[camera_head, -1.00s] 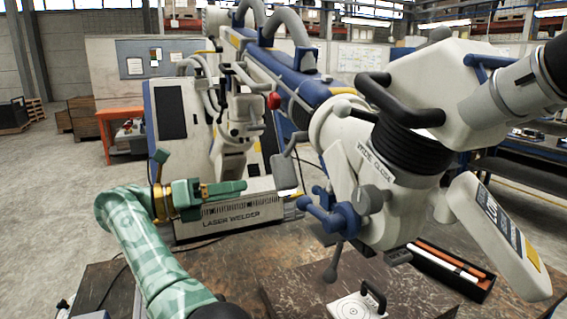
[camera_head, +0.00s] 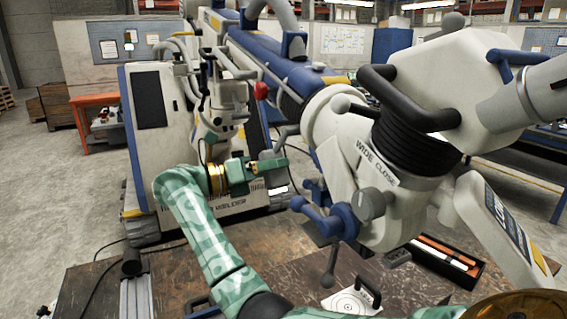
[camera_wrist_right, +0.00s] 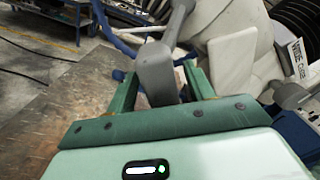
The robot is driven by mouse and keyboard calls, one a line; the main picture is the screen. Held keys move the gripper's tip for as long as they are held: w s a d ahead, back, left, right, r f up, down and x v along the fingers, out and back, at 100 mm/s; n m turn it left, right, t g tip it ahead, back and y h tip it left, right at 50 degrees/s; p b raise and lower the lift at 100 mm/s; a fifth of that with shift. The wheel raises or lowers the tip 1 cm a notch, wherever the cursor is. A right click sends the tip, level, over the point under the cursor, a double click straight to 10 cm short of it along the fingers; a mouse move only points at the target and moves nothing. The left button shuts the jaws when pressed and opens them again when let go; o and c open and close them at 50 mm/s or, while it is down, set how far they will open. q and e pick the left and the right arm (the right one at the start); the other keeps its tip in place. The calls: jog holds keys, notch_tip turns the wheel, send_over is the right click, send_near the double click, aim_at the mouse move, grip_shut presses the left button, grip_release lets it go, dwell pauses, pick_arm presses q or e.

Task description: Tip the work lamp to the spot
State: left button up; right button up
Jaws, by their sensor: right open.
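The grey work lamp head (camera_head: 268,157) hangs on a thin jointed arm at the left of the white-and-blue microscope (camera_head: 365,165). Its underside looks bright white. My green right gripper (camera_head: 281,166) is at the lamp, pointing right. In the right wrist view the grey lamp head (camera_wrist_right: 157,78) stands between the open fingers of the gripper (camera_wrist_right: 160,72). I cannot tell if either finger touches it. A white card with target rings (camera_head: 350,303) and a black handle lies on the dark table below the microscope. My left gripper is not in view.
A black tray (camera_head: 455,263) with orange and white sticks lies right of the card. Blue knobs (camera_head: 325,215) and a hanging lever (camera_head: 331,265) project close below the lamp. A laser welder stands behind.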

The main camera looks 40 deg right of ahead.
aim_at(289, 175)
jog(key=shift+x, duration=1.6)
grip_shut()
jog(key=s+n+p, duration=0.1)
jog(key=p, duration=0.1)
jog(key=r+n+p, duration=0.1)
jog(key=n+p, duration=0.1)
jog(key=s+a+n+p, duration=0.1)
jog(key=p, duration=0.2)
jog(key=shift+s+r, duration=0.2)
jog(key=shift+s, duration=0.15)
jog(key=shift+s+f+n+p, duration=0.2)
jog(key=shift+n+p, duration=0.1)
jog(key=shift+n, duration=0.2)
grip_release()
